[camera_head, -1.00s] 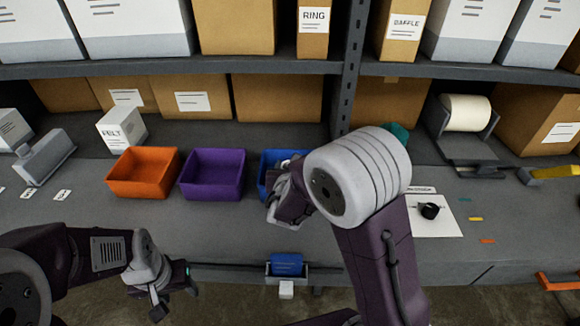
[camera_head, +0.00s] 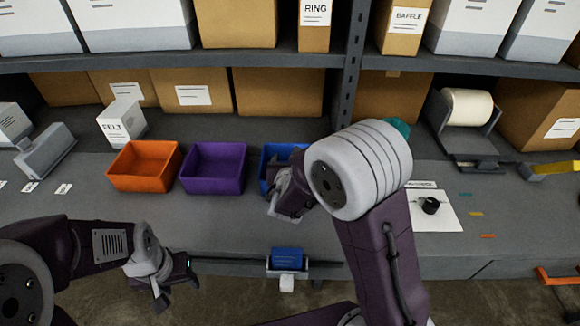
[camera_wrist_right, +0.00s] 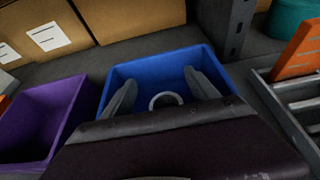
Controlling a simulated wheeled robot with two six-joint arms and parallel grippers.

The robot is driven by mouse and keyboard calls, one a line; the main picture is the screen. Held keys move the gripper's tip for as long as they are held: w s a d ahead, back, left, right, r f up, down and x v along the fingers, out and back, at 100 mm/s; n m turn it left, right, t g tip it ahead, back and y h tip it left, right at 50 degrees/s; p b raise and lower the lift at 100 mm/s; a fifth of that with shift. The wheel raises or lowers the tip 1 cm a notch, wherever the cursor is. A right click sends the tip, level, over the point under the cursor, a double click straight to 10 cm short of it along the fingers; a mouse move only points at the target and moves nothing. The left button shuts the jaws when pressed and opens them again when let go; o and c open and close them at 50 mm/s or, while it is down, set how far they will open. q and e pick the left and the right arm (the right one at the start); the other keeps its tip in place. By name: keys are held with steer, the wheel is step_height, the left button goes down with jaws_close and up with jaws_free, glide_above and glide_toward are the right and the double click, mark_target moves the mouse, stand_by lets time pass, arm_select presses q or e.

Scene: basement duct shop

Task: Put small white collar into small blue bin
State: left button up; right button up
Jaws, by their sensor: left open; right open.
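The small blue bin (camera_head: 268,163) stands right of the purple bin in the head view, partly covered by my right arm. In the right wrist view the blue bin (camera_wrist_right: 150,68) lies straight ahead. The small white collar (camera_wrist_right: 166,100) shows as a pale ring inside the bin's outline, between my right fingers, its lower part hidden by the gripper body. My right gripper (camera_wrist_right: 160,90) is open over the bin, and no finger closes on the collar. My left gripper (camera_head: 176,290) is open and empty, low in front of the bench edge.
A purple bin (camera_head: 214,168) and an orange bin (camera_head: 145,166) stand left of the blue bin. A dark ring (camera_head: 431,205) lies on a white sheet (camera_head: 447,222) at right. Boxes line the back beneath a shelf (camera_head: 190,65).

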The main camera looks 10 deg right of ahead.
arm_select(q)
steer(key=f+b, duration=0.1)
steer(key=b, duration=0.2)
steer(key=shift+f, duration=0.4)
arm_select(e)
steer(key=v, duration=1.2)
steer(key=shift+r, duration=0.2)
